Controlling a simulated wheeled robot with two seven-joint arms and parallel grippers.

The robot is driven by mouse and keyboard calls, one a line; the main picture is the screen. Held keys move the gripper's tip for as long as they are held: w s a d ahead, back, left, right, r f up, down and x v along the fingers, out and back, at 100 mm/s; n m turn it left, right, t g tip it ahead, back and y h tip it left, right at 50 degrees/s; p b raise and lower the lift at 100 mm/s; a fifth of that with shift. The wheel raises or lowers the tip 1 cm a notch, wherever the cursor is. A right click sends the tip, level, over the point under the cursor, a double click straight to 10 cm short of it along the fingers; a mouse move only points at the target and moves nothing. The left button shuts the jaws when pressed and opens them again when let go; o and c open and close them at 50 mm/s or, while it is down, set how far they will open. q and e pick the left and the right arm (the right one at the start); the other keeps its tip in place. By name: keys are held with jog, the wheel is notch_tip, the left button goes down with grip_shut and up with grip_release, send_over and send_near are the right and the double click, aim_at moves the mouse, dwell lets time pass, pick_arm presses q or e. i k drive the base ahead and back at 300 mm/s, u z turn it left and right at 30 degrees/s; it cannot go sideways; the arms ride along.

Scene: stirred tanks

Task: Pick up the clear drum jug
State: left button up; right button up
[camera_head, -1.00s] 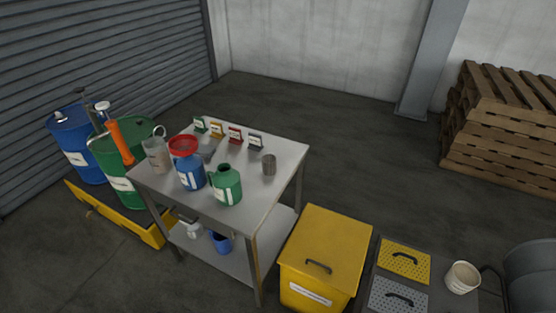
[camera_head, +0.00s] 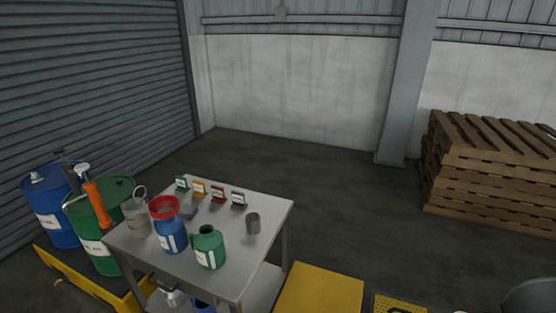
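The clear drum jug (camera_head: 137,219), a greyish see-through jug with a pale label and a looped handle or spout on top, stands upright at the left edge of the metal table (camera_head: 222,281). A blue jug (camera_head: 171,238) stands to its right, with a red funnel (camera_head: 164,207) at its top. A green jug (camera_head: 209,249) stands further right near the front edge. Neither of my grippers is in view.
A green drum (camera_head: 98,240) and a blue drum (camera_head: 50,212) stand on a yellow pallet left of the table. A metal cup (camera_head: 253,223) and small coloured label stands are on the table. A yellow bin (camera_head: 320,291) is at the right.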

aim_at(134, 216)
jog(key=u, duration=1.6)
jog(key=k, duration=0.5)
jog(key=u, duration=1.35)
jog(key=i, duration=3.6)
jog(key=z, duration=1.85)
jog(key=i, duration=1.05)
jog(key=z, duration=1)
